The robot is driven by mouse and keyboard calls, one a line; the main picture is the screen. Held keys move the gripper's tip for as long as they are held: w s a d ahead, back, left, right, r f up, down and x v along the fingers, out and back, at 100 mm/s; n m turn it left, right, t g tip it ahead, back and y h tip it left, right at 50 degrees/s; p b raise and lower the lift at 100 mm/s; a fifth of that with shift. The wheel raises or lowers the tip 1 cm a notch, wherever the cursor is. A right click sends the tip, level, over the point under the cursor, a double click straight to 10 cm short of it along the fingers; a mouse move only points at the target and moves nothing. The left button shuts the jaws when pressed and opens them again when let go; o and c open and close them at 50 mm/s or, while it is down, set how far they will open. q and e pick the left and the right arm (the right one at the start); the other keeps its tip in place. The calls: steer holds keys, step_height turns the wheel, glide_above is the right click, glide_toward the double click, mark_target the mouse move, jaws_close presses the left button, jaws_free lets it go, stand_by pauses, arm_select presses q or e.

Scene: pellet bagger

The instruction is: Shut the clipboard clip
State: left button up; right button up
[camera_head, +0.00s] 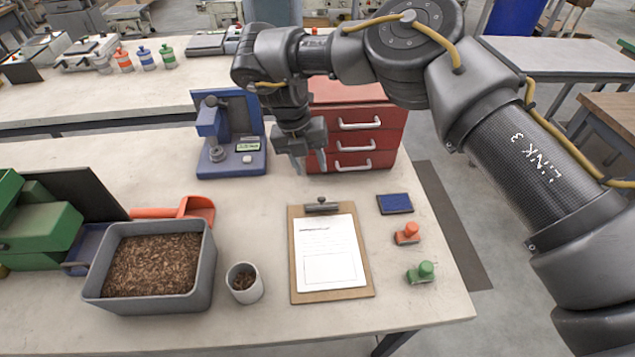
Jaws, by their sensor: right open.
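A brown clipboard (332,294) lies flat on the pale table right of centre, with a white printed sheet (328,250) on it. Its dark metal clip (321,206) is at the far edge of the board. I cannot tell from this view whether the clip is raised or shut. My right arm comes in from the right. My right gripper (308,163) points down, open, beyond the clip and in front of the red drawer unit, apart from the clipboard. Nothing shows between its fingers. My left gripper is not in view.
A red drawer unit (384,139) and a blue device (234,160) stand behind. A grey bin (150,303) of brown pellets, an orange scoop (196,206) and a cup (244,292) are left. A blue pad (395,204), red stamp (408,236) and green stamp (421,273) are right.

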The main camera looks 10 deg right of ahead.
mark_target(322, 203)
steer(key=p+x, duration=0.1)
steer(key=x, duration=0.2)
steer(key=p+x, duration=0.1)
steer(key=x, duration=0.2)
steer(key=p+x, duration=0.1)
steer(key=x, duration=0.2)
steer(key=shift+s+d+f, duration=0.1)
steer(key=shift+s+f, duration=0.2)
steer(key=shift+f, duration=0.5)
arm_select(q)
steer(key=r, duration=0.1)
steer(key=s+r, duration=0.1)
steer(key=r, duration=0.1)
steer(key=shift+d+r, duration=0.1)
arm_select(e)
jaws_close()
